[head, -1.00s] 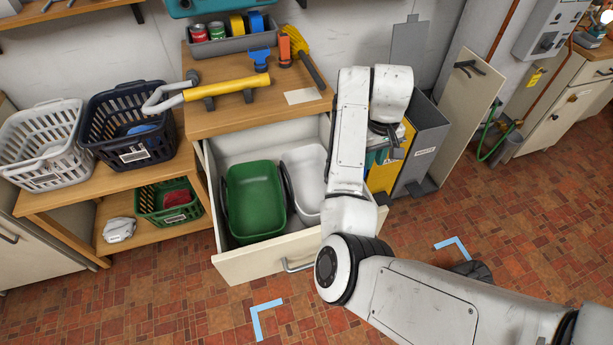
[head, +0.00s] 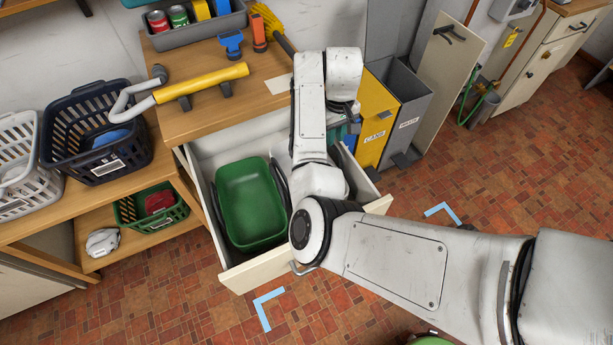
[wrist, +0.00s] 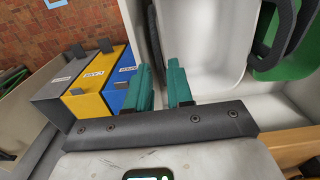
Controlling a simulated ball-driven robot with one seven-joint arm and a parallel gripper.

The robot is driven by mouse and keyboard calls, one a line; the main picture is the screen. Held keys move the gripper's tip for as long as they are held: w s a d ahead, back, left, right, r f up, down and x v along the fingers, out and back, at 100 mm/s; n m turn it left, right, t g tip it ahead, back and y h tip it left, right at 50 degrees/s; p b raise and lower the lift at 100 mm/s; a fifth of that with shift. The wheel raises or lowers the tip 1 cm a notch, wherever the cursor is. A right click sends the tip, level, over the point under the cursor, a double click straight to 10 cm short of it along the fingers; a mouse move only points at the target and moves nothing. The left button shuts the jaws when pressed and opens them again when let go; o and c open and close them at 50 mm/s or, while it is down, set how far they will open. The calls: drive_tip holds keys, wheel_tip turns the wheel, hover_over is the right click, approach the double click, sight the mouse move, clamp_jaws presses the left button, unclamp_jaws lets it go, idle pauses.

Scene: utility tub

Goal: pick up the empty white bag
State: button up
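A small white crumpled thing (head: 102,242) lies on the lower shelf at the left in the head view. It may be the white bag, but it is too small to be sure. My gripper (wrist: 163,88) shows in the wrist view as two teal fingers with a gap between them, with nothing clearly held. It is over the right side of the open drawer (head: 258,272), far to the right of the shelf. In the head view my arm mostly hides the gripper. A white tub (wrist: 205,45) lies just beyond the fingers; my arm hides most of it in the head view.
A green tub (head: 250,205) with dark handles sits in the drawer. Blue, yellow (head: 376,118) and grey (head: 408,110) bins stand right of it. Baskets, one dark blue (head: 95,135) and one green (head: 150,212), stand left. The tiled floor in front is open.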

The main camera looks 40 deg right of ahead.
drive_tip(key=shift+d+f+p, duration=0.1)
drive_tip(key=shift+f+p, duration=0.35)
drive_tip(key=shift+f, duration=2.2)
drive_tip(key=shift+c, duration=0.5)
clamp_jaws()
